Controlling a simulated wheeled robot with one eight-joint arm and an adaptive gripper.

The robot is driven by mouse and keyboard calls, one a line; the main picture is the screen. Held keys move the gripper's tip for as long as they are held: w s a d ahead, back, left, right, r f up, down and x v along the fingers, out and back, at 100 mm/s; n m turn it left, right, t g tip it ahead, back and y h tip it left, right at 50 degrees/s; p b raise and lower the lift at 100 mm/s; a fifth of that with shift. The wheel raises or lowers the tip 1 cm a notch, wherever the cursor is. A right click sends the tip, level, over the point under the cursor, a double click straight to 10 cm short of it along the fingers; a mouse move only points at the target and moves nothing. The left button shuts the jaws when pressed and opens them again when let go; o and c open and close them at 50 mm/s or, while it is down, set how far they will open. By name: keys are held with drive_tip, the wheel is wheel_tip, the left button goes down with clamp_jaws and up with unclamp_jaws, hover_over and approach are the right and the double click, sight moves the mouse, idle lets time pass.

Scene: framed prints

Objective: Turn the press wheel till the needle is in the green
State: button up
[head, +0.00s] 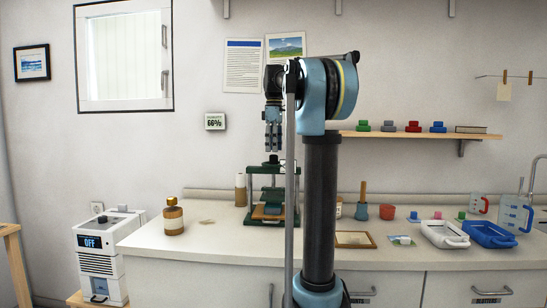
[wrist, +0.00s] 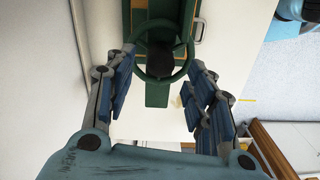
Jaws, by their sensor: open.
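The green press (head: 297,196) stands on the counter, partly hidden behind my arm in the head view. Its green press wheel (wrist: 187,67) shows in the wrist view, a ring with a dark hub, seen from above. My gripper (head: 272,147) points down above the press. In the wrist view my gripper (wrist: 160,72) is open, with one finger on each side of the wheel and nothing held. Whether the fingers touch the rim I cannot tell. I cannot make out a needle or a green zone in either view.
A wooden frame (head: 354,240), a white tray (head: 436,228) and a blue tray (head: 480,229) lie to the right. The counter's front left is mostly clear.

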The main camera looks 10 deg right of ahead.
sight(274, 161)
drive_tip(key=shift+f, duration=1.9)
drive_tip(key=c, duration=1.1)
